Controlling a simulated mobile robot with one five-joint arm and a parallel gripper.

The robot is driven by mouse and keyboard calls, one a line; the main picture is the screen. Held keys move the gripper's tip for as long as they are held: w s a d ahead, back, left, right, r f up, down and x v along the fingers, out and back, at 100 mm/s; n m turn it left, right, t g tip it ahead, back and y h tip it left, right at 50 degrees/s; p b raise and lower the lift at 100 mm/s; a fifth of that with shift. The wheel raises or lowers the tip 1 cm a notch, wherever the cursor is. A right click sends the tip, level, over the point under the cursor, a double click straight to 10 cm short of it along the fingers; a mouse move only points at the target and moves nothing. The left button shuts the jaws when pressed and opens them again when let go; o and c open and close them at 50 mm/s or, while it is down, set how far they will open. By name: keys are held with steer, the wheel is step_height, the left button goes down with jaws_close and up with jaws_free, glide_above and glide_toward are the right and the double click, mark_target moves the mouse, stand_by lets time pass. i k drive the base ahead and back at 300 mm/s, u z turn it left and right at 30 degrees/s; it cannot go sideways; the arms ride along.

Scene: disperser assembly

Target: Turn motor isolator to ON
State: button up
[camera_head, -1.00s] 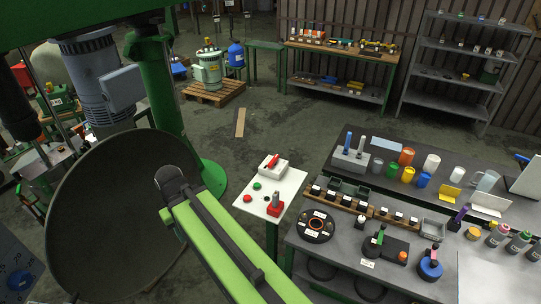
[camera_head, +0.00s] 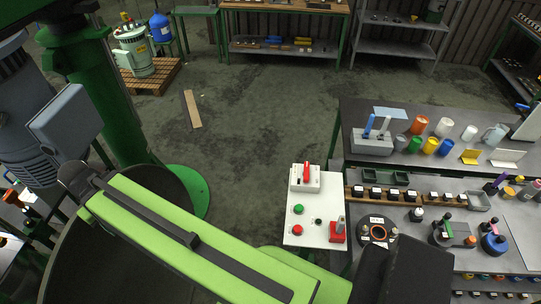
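A white control panel (camera_head: 300,234) stands at the picture's centre right. At its far end is a white box with a red handle (camera_head: 306,174), which looks like the motor isolator. The handle lies roughly along the panel's length; any ON or OFF marking is too small to read. Nearer on the panel are a green button (camera_head: 299,209), a red button (camera_head: 297,230), a small dark knob (camera_head: 318,221) and a red block with a grey lever (camera_head: 338,232). My green arm crosses the bottom left, below the panel. My gripper's fingertips do not show.
A grey workbench (camera_head: 353,119) with cups, bottles and tools stands right of the panel. A green column (camera_head: 110,100) and a large dark bowl are at left. A pallet (camera_head: 152,78) stands at the back left. The floor (camera_head: 270,110) beyond the panel is clear.

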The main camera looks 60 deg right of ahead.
mark_target(306, 174)
steer(key=i, duration=0.75)
steer(key=z, duration=0.1)
steer(key=k, duration=0.15)
steer(key=z, duration=2.8)
steer(key=i, duration=0.5)
steer(key=z, duration=0.25)
steer(key=k, duration=0.7)
steer(key=u, duration=0.25)
steer(key=i, duration=0.7)
steer(key=z, duration=0.1)
